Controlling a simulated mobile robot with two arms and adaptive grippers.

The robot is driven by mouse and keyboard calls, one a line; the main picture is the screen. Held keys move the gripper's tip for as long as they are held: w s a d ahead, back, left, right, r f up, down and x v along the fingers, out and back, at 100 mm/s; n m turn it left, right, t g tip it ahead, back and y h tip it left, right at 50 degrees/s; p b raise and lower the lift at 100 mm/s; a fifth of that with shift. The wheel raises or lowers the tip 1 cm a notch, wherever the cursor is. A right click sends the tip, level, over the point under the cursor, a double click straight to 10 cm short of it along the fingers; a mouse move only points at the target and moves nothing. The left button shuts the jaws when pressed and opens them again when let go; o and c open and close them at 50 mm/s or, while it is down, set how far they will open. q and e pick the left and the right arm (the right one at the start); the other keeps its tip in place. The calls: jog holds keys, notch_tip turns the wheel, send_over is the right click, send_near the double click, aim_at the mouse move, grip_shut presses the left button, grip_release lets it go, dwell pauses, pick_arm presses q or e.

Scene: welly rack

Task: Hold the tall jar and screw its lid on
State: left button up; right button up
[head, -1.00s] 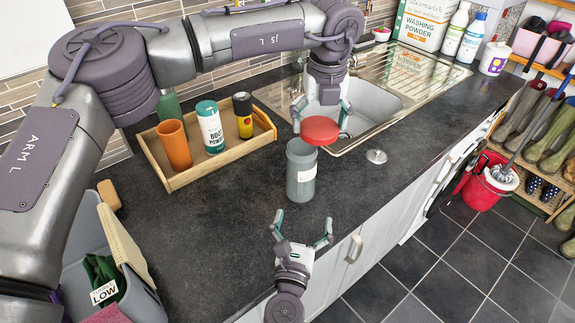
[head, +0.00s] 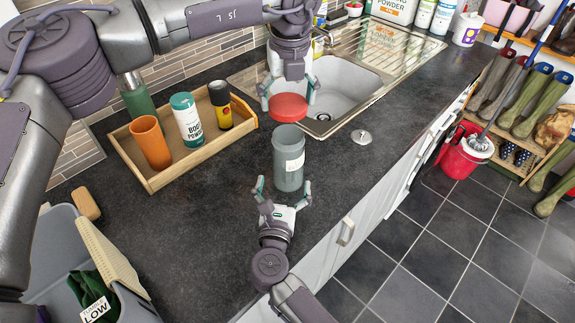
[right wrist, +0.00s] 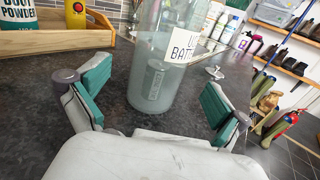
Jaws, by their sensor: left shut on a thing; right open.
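The tall jar (head: 287,165), grey and see-through with a white label, stands upright and open on the dark worktop. In the right wrist view the jar (right wrist: 150,85) shows a small cylinder shape inside. My left gripper (head: 287,92) points down and is shut on the round red lid (head: 288,107), holding it level just above and slightly behind the jar's mouth, apart from it. My right gripper (head: 282,188) is open, low at the jar's front side. In the wrist view its fingers (right wrist: 156,95) are spread to either side of the jar's base, not touching it.
A wooden tray (head: 152,182) with an orange cup (head: 150,142), a powder bottle (head: 187,120) and a yellow-black can (head: 220,105) stands left. The sink (head: 335,95) lies behind, a metal plug (head: 361,137) to the right. A grey tub (head: 65,235) is front left.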

aim_at(289, 128)
pick_arm(q)
jog(key=shift+d, duration=0.1)
pick_arm(e)
jog(key=w, duration=0.5)
jog(key=w+d, duration=0.1)
jog(key=w, duration=0.1)
jog(key=shift+w+d, duration=0.1)
jog(key=shift+w, duration=0.2)
jog(key=c, duration=1.7)
pick_arm(q)
jog(key=shift+f, duration=2.5)
jog(key=shift+f, duration=0.85)
jog(key=shift+f, duration=0.55)
